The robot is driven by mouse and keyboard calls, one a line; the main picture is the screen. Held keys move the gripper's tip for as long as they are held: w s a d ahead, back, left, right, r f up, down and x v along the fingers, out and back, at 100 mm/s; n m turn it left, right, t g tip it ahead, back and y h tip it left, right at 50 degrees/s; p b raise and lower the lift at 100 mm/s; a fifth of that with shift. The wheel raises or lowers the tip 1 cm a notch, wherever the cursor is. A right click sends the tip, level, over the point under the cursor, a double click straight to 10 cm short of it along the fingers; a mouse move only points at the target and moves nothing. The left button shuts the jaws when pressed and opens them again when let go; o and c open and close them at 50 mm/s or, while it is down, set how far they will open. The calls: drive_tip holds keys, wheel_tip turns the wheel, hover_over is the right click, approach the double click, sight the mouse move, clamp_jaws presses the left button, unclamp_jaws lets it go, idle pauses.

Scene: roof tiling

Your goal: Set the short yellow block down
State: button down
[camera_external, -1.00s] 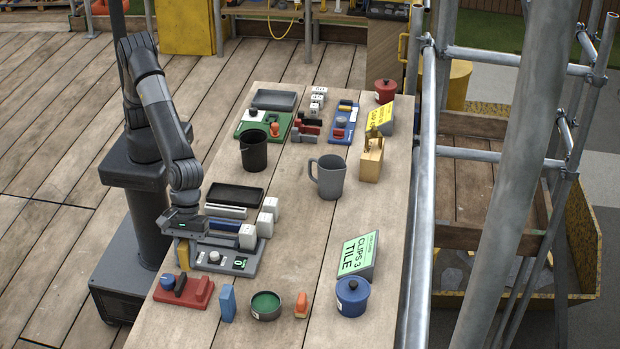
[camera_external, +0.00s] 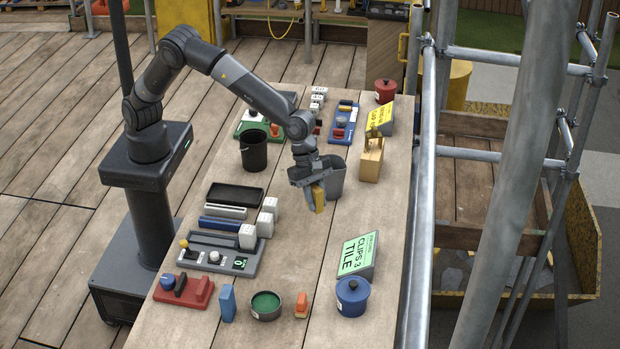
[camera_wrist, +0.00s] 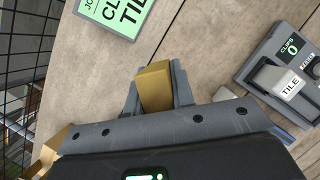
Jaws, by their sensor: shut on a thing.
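I cannot tell from these views how far the block is above the table (camera_external: 290,262).
The grey station (camera_external: 218,262) with a dial, a display and white blocks stands at the left. The green sign (camera_external: 358,254) and blue pot (camera_external: 352,298) are at the near right. A wooden block-like holder (camera_external: 371,160) is behind right. The planks between station and sign are clear.

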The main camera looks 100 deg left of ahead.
drive_tip(key=w+a+f, duration=0.2)
drive_tip(key=w, duration=0.1)
drive_tip(key=w+a+f, duration=0.2)
drive_tip(key=w+a, duration=0.1)
drive_tip(key=w+a+f, duration=0.3)
drive_tip(key=shift+a, duration=0.15)
drive_tip(key=shift+f, duration=2)
drive_tip(key=shift+f, duration=0.15)
drive_tip(key=c, duration=1.2)
unclamp_jaws()
drive_tip(key=shift+c, duration=0.2)
